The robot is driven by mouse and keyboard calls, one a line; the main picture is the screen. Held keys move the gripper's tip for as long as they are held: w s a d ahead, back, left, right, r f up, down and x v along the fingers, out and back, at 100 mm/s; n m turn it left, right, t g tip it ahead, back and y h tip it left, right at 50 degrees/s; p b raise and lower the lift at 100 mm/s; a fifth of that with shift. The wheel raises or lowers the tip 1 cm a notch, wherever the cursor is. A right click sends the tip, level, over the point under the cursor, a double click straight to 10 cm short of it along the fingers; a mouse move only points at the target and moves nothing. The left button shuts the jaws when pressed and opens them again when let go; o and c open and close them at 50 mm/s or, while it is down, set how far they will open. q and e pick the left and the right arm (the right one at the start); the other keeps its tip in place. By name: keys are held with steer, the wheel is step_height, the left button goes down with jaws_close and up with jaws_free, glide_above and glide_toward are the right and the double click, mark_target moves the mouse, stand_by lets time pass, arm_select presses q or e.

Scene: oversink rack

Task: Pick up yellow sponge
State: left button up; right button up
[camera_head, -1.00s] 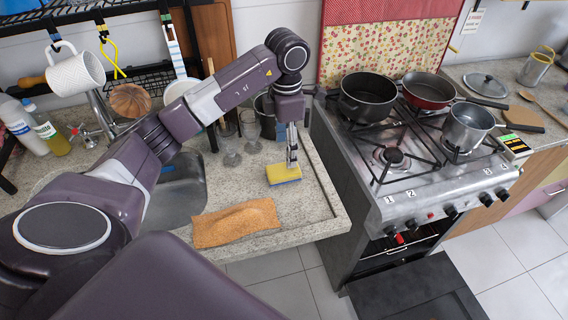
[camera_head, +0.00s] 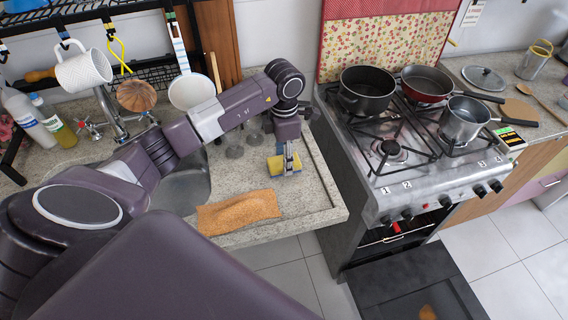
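The yellow sponge (camera_head: 273,166) lies on the granite counter near the stove side. It has a darker lower layer. My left gripper (camera_head: 287,167) points down at the sponge, and its fingers overlap the sponge's middle in the head view. The fingers look low and close around or against it. Whether they are pressed shut on it cannot be made out. My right gripper is not in view.
An orange cloth (camera_head: 238,212) lies in front of the sponge on the counter (camera_head: 318,205). The sink (camera_head: 182,190) is to the left, partly behind my arm. The stove (camera_head: 425,185) with several pans is to the right.

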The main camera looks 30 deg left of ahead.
arm_select(q)
steer(key=c, duration=0.4)
steer(key=shift+r, duration=0.2)
steer(key=shift+r, duration=0.2)
step_height(320, 180, up, 19)
steer(key=shift+r+b, duration=0.15)
steer(key=shift+b, duration=0.8)
